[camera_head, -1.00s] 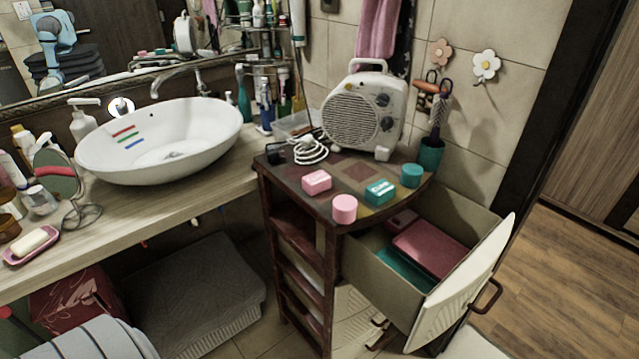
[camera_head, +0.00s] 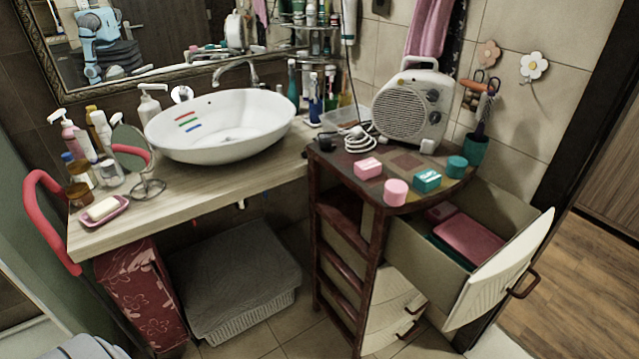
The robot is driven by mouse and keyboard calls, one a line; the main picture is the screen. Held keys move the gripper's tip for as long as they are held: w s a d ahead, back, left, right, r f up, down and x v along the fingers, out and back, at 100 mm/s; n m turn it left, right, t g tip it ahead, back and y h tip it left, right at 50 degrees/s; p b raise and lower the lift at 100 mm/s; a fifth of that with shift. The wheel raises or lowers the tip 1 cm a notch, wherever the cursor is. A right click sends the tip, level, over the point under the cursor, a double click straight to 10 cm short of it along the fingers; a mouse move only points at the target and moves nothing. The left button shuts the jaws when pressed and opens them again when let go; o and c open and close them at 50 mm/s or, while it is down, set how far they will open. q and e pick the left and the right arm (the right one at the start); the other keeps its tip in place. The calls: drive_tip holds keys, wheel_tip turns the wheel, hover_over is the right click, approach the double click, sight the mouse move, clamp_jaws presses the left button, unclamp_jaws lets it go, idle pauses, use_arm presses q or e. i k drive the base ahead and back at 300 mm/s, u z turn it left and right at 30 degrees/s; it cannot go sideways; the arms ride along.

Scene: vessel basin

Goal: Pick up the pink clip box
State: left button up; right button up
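A small pink box (camera_head: 367,168) with a pale marking stands on the top of the dark wooden cabinet (camera_head: 346,166), near its front left edge. It looks like the pink clip box. A pink round container (camera_head: 396,192) stands to its right at the front edge. A similar teal box (camera_head: 427,181) and a teal round container (camera_head: 456,167) stand farther right. Neither of my grippers is in view, and nothing touches the pink box.
A white fan heater (camera_head: 412,108) and its coiled cord (camera_head: 346,138) are behind the boxes. An open drawer (camera_head: 500,270) juts out at the cabinet's right. A white basin (camera_head: 220,128) sits on the wooden counter (camera_head: 200,199) to the left. A grey lidded basket (camera_head: 235,280) is on the floor.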

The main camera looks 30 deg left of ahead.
sight(369, 169)
drive_tip(key=u, duration=0.4)
drive_tip(key=k, duration=0.8)
drive_tip(key=z, duration=0.7)
drive_tip(key=i, duration=0.75)
drive_tip(key=z, duration=0.45)
drive_tip(key=i, duration=0.95)
drive_tip(key=u, duration=1.1)
drive_tip(key=i, duration=0.5)
drive_tip(key=u, duration=0.6)
